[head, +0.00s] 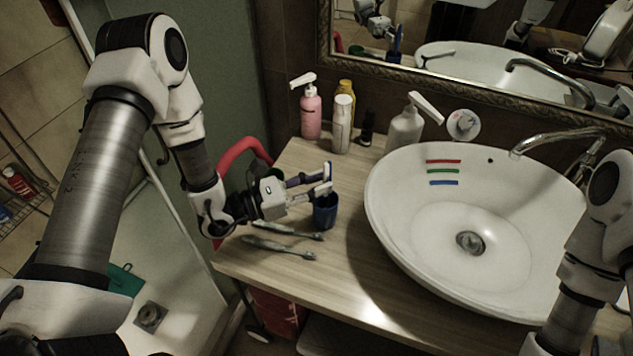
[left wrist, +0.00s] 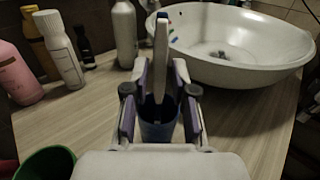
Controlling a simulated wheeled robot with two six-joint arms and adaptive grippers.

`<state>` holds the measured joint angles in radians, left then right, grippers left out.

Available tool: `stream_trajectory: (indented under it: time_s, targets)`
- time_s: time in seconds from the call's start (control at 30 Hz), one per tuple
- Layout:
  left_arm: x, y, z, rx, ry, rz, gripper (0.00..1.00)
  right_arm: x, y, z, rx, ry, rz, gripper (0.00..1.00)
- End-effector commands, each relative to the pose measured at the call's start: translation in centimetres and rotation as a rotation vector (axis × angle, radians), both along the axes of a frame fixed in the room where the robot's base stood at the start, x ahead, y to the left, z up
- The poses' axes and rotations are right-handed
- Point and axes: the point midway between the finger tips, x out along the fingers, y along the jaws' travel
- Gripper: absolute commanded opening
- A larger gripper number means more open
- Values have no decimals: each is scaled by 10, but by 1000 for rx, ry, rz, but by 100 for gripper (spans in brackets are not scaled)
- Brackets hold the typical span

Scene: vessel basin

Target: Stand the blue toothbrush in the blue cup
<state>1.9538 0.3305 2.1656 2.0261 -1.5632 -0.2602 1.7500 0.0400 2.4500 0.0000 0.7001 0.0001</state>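The blue cup (head: 326,212) stands on the wooden counter, left of the basin. It also shows below the fingers in the left wrist view (left wrist: 158,131). The blue toothbrush (head: 328,170) is upright with its head up, and its lower part appears to be inside the cup. In the left wrist view the toothbrush (left wrist: 161,55) rises between the fingertips. My left gripper (head: 312,187) is at the cup's rim, its fingers apart on either side of the brush, with gaps visible. The brush's lower end is hidden. My right gripper is out of view.
Two more toothbrushes (head: 287,231) lie on the counter left of the cup. A green cup (left wrist: 45,163) is near the gripper. A pink pump bottle (head: 311,110) and other bottles stand behind. The white basin (head: 400,235) is on the right.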

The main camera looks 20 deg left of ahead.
Motion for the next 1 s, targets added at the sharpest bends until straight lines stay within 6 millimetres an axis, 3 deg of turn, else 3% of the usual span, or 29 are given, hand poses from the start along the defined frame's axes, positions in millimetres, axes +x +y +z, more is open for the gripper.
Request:
stream_trajectory:
  time_s: [0.43, 1.0]
  targets:
    - [-5, 7, 0, -2, 2, 4, 44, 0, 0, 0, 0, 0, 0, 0]
    - [-74, 83, 0, -4, -1, 6, 44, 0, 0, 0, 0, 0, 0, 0]
